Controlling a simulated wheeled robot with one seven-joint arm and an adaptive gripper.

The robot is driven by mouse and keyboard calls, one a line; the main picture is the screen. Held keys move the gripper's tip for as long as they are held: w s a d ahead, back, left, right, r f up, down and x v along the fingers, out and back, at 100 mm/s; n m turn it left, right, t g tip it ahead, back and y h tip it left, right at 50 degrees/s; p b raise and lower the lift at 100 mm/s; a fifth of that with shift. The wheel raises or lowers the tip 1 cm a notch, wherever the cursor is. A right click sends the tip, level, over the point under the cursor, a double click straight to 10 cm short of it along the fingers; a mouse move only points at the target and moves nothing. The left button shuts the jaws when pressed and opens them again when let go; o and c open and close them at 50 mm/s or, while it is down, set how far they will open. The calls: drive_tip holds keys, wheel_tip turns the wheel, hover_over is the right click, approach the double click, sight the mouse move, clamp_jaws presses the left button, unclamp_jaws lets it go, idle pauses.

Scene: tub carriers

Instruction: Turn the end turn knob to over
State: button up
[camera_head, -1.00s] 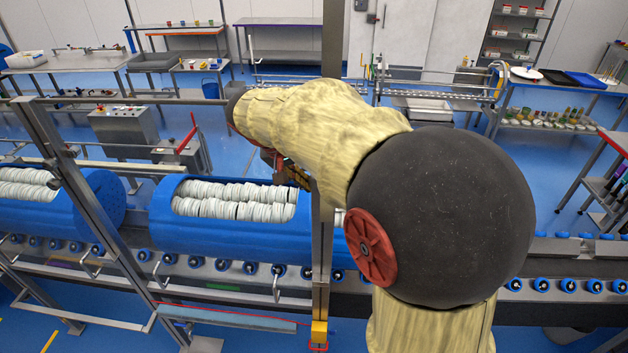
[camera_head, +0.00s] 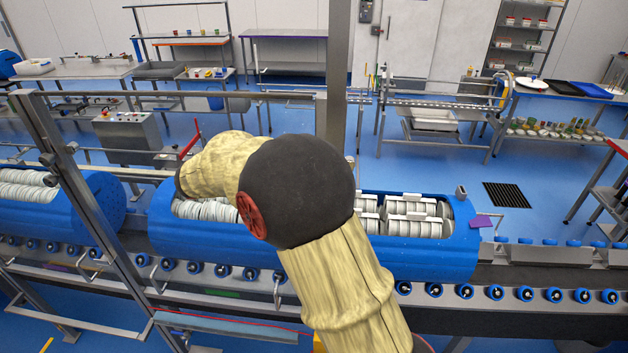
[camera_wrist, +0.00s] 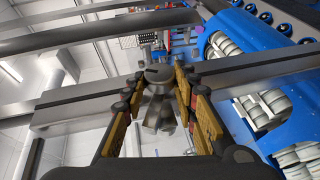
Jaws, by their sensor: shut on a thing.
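In the wrist view a grey metal knob (camera_wrist: 158,74) with a slotted round end and several splayed lobes sits between the fingers of my gripper (camera_wrist: 161,85), against a grey metal bar. The yellow-padded fingers are shut on it from both sides. Its exact turn angle and any marking are not readable. In the head view my arm hides both the gripper and the knob.
A blue tub carrier (camera_head: 440,260) holding white ring-shaped items lies on the roller conveyor behind my arm. A second blue carrier (camera_head: 98,205) is at the left. An upright steel post (camera_head: 333,75) and slanted frame bars (camera_head: 75,170) stand close by.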

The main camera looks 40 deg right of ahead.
drive_tip(key=shift+f+n+g+h, duration=0.3)
drive_tip(key=shift+g+h, duration=0.1)
drive_tip(key=shift+h, duration=0.4)
drive_tip(key=shift+r+n+g+h+p, duration=0.15)
drive_tip(key=shift+n+g+h+p, duration=0.15)
drive_tip(key=shift+h+p, duration=0.55)
drive_tip(key=h+p, duration=0.1)
drive_tip(key=p, duration=0.2)
drive_tip(key=shift+n, duration=0.4)
drive_tip(key=shift+f+g+h+p, duration=0.25)
drive_tip(key=shift+f+g+p, duration=0.05)
drive_tip(key=shift+p, duration=0.3)
drive_tip(key=o, duration=1.1)
drive_tip(key=shift+o, duration=0.2)
drive_tip(key=shift+f+b, duration=0.1)
drive_tip(key=shift+b, duration=0.65)
